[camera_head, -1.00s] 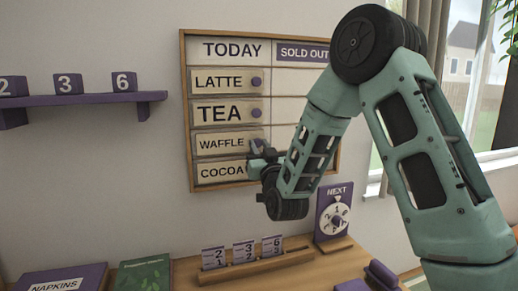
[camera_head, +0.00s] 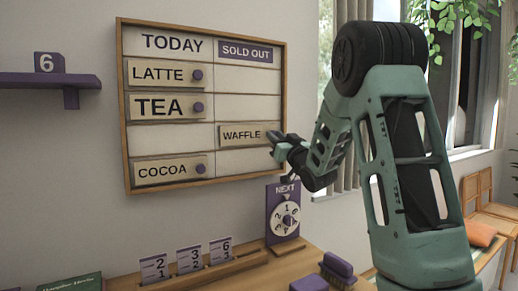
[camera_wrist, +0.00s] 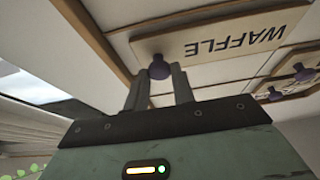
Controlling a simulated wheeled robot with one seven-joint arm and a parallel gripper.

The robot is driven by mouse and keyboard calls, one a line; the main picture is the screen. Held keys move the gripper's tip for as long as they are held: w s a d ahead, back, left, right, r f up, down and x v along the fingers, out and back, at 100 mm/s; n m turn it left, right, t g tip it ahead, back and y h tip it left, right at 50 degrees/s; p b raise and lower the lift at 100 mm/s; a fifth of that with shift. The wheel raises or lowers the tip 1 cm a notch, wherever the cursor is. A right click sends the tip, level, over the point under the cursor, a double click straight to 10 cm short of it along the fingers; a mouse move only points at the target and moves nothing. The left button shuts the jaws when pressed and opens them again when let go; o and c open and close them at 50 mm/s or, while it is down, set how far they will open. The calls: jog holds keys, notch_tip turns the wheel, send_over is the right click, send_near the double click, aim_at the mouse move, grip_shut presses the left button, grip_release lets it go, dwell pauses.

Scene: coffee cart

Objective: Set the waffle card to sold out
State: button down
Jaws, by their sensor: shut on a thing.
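The waffle card (camera_head: 241,134) is in the SOLD OUT column of the menu board (camera_head: 205,16), in the third row, across from an empty TODAY slot. In the wrist view the waffle card (camera_wrist: 222,40) appears upside down, with its purple knob (camera_wrist: 158,67) between my fingers. My gripper (camera_head: 277,140) is shut on this knob at the card's right end; it also shows in the wrist view (camera_wrist: 158,80). The SOLD OUT heading (camera_head: 246,51) tops the right column. In the head view the knob is hidden behind my gripper.
Latte (camera_head: 158,74), tea (camera_head: 158,106) and cocoa (camera_head: 163,170) cards stay in the TODAY column. Below are a NEXT dial stand (camera_head: 284,214) and a wooden rack (camera_head: 213,272) with number cards. A purple shelf (camera_head: 35,80) is at left.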

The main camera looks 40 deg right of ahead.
jog(key=shift+s+d+r, duration=0.1)
jog(key=shift+s+d, duration=0.15)
jog(key=shift+d, duration=0.75)
jog(key=c, duration=1.2)
grip_release()
jog(key=shift+d, duration=0.15)
jog(key=b+v, duration=0.4)
jog(key=v, duration=1.3)
jog(key=shift+s+b, duration=0.2)
jog(key=shift+b, duration=0.1)
